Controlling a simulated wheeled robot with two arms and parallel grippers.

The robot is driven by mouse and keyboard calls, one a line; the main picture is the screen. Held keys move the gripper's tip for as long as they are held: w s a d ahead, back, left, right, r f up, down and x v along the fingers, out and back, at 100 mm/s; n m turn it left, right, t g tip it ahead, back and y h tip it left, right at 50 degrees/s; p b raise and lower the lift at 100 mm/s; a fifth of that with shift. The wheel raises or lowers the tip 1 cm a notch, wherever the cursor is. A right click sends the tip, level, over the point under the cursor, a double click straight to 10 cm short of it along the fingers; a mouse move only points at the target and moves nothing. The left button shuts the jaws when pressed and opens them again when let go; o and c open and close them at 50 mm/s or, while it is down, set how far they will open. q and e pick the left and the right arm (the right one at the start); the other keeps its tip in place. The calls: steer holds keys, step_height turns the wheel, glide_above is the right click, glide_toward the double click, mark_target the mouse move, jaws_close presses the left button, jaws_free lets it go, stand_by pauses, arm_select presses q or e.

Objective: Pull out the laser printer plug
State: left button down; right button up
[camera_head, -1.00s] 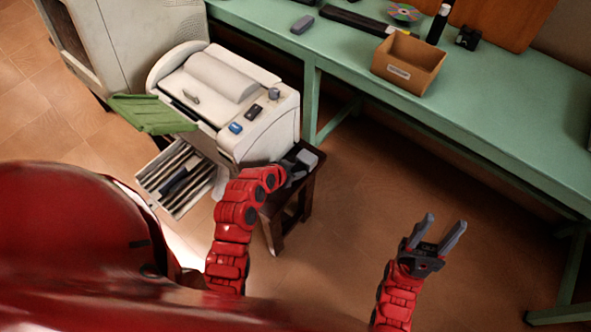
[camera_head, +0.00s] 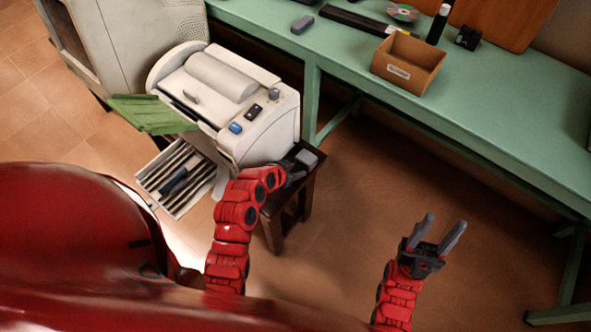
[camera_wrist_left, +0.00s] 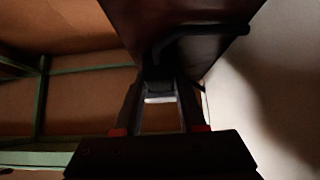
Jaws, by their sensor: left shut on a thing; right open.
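The white laser printer (camera_head: 262,128) stands on a small dark stand (camera_head: 283,231). My left gripper (camera_head: 301,164) is at the printer's right side, over the stand top. In the left wrist view, my left gripper (camera_wrist_left: 160,100) is shut on the black plug (camera_wrist_left: 158,78), which sits between its fingers. A black cord (camera_wrist_left: 205,30) bends from the plug toward the upper right. The picture is too dark to tell whether the plug is still seated. My right gripper (camera_head: 440,238) is open and empty, above the floor at the right.
A green workbench (camera_head: 480,120) runs along the back and right, with a cardboard box (camera_head: 408,65) on it. A green flap (camera_head: 150,113) and an open slotted tray (camera_head: 182,180) project from the printer's front left. Floor between the stand and my right gripper is clear.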

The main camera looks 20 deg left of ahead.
arm_select(q)
steer(key=shift+s+a, duration=0.1)
steer(key=s, duration=0.1)
steer(key=s+a+b, duration=0.1)
steer(key=shift+s+f, duration=0.15)
steer(key=shift+s, duration=0.4)
steer(key=c, duration=0.8)
jaws_free()
steer(key=shift+c, duration=0.2)
steer(key=o, duration=0.4)
steer(key=shift+s+a, duration=0.1)
steer(key=shift+c, duration=0.2)
